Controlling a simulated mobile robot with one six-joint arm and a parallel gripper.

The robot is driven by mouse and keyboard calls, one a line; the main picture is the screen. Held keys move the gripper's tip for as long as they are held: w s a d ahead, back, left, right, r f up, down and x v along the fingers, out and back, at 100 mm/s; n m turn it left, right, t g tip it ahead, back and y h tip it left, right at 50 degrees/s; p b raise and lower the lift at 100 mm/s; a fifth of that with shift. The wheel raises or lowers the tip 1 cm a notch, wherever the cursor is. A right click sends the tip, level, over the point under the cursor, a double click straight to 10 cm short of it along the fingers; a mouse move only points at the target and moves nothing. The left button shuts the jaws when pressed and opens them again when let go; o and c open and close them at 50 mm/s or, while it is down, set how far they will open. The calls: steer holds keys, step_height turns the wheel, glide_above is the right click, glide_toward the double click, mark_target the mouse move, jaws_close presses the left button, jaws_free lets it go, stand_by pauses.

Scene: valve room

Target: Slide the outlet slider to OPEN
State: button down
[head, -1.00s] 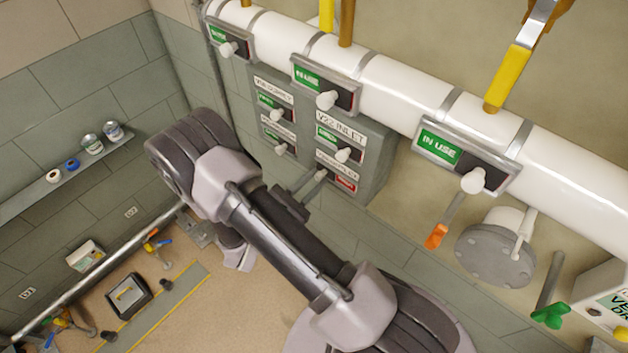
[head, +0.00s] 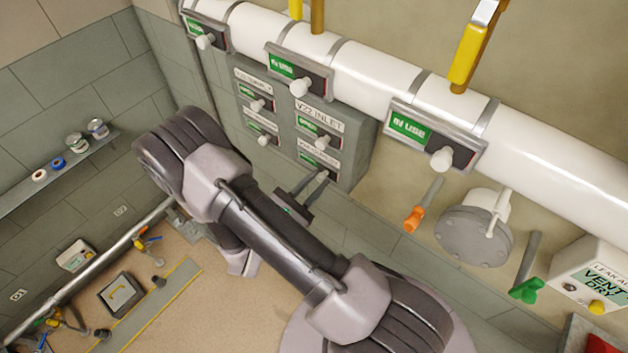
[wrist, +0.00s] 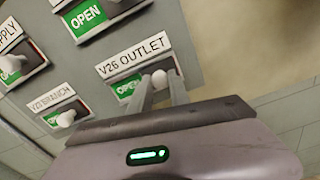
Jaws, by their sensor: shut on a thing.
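The outlet slider, labelled V26 OUTLET (wrist: 134,56), is on the grey valve panel in the wrist view. Its green OPEN field (wrist: 126,89) shows left of the white knob (wrist: 159,78), which sits toward the right of the slot. My gripper (wrist: 161,88) is shut on the knob, one finger on either side. In the head view the slider's green field (head: 308,157) shows on the panel's lowest right plate, with my gripper (head: 322,175) reaching it from below. The fingers partly hide the slot and knob.
The V22 INLET slider (head: 319,133) sits directly above, showing green. The V23 BRANCH slider (wrist: 64,116) is to the left. A white pipe (head: 365,75) with IN USE sliders runs above the panel. An orange-handled lever (head: 415,218) and a round flange (head: 472,237) are to the right.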

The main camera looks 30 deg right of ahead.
steer(key=c, duration=1.2)
jaws_free()
steer(key=shift+s, duration=0.25)
steer(key=shift+w, duration=0.1)
steer(key=shift+a, duration=0.25)
steer(key=v, duration=1.7)
steer(key=shift+d, duration=0.1)
